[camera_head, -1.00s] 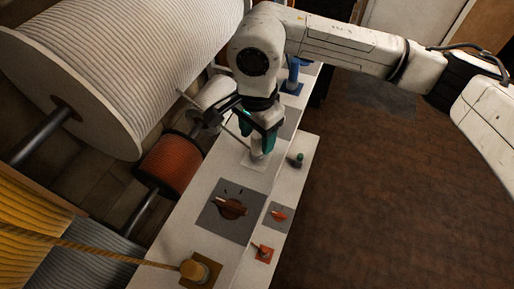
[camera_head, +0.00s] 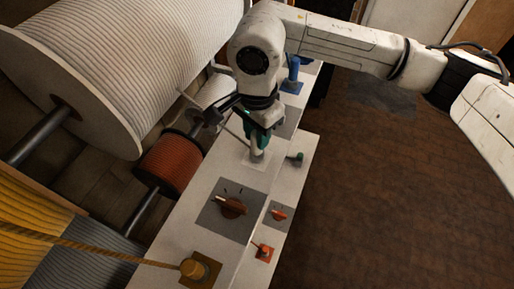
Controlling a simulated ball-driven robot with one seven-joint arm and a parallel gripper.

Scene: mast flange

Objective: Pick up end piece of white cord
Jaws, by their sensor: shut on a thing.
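The white cord (camera_head: 236,132) runs from the large white spool (camera_head: 110,65) down to its pale end piece (camera_head: 257,156), which stands on a light square plate on the white panel. My gripper (camera_head: 258,146) points down over this end piece, with its green fingers closed around the upper part. The end piece looks upright and still at its plate. The fingers hide its top, and I cannot tell whether it is lifted at all.
Brown floor lies open at right.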

